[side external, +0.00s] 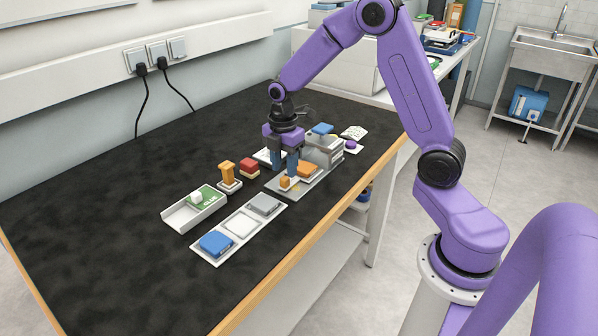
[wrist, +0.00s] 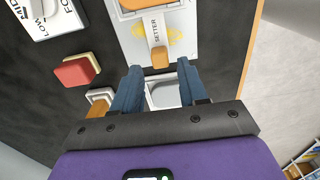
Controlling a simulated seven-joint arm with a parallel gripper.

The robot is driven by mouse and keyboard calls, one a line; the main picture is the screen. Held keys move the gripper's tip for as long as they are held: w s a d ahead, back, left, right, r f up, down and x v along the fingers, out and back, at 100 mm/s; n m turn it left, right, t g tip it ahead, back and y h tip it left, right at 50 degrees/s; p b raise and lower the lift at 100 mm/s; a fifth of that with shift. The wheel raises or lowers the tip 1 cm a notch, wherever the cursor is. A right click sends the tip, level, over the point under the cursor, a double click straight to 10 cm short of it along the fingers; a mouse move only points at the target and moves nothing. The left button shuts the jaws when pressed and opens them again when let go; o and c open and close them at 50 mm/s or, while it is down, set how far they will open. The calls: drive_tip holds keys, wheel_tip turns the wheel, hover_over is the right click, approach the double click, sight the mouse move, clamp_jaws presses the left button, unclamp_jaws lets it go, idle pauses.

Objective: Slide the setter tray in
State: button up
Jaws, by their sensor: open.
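The setter tray (side external: 308,170) is an orange slab on a pale base plate (side external: 274,187), in front of a grey block-shaped machine (side external: 326,149). In the wrist view the tray (wrist: 146,4) shows at the top edge, with a white handle strip (wrist: 156,32) marked SETTER and an orange knob (wrist: 160,57) at its near end. The knob also shows in the side view (side external: 285,183). My gripper (side external: 285,172) is open above the knob. In the wrist view its two blue fingertips (wrist: 157,68) stand to either side of the knob, apart from it. How far the tray sits inside the machine is unclear.
A long white tray (side external: 240,224) with blue, white and grey pads lies at the front. Left of it are a white channel (side external: 180,216) with a green card, an orange stamp-like piece (side external: 228,175) and a red block (side external: 249,168). The black tabletop (side external: 130,240) is clear at left.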

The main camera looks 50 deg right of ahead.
sight(304, 166)
drive_tip(key=shift+f, duration=2.55)
drive_tip(key=shift+r, duration=0.1)
idle(0.4)
drive_tip(key=c, duration=0.6)
drive_tip(key=shift+d, duration=0.15)
drive_tip(key=shift+d, duration=4.25)
drive_tip(key=o, duration=0.6)
